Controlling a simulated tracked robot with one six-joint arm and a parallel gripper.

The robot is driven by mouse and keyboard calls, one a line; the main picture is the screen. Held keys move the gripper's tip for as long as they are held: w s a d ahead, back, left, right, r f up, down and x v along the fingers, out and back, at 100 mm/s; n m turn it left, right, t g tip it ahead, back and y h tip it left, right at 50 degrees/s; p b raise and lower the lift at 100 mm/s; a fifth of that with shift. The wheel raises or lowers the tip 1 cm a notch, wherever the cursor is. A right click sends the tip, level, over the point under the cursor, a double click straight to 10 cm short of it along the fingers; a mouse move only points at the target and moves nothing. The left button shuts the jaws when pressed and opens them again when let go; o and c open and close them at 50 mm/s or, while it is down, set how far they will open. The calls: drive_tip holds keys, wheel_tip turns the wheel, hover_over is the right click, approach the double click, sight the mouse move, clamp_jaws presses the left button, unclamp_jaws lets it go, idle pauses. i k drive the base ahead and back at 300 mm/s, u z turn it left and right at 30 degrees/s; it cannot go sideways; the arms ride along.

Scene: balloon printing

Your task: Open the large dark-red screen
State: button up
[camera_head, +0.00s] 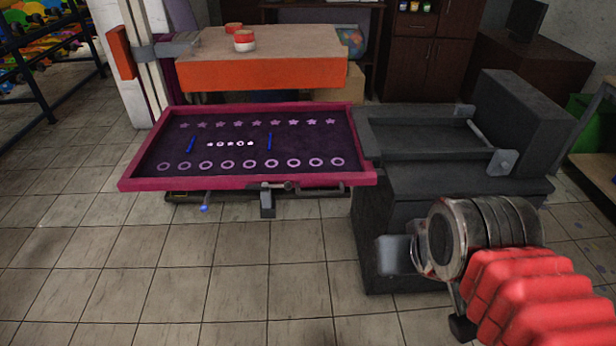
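The large dark-red screen (150,184) is a wide magenta-red frame around a dark purple panel printed with stars and rings. It lies roughly flat, slightly tilted in the picture, left of the dark grey machine (455,182). Two blue strips (190,143) lie on its panel. A grey bracket (267,200) shows at its front edge. My arm comes in from the lower right with a red ribbed sleeve and a metal wrist. My gripper (432,242) is at its end, in front of the dark machine, apart from the screen. Its fingers cannot be made out.
An orange-edged table (262,75) stands behind the screen, with red and white jars (244,41) on it. A rack of colored items (40,50) is at the far left. The tiled floor (180,280) in front of the screen is clear. Dark cabinets (425,60) stand at the back.

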sight(314, 144)
drive_tip(key=u, duration=0.6)
drive_tip(key=i, duration=1.05)
drive_tip(key=u, duration=0.6)
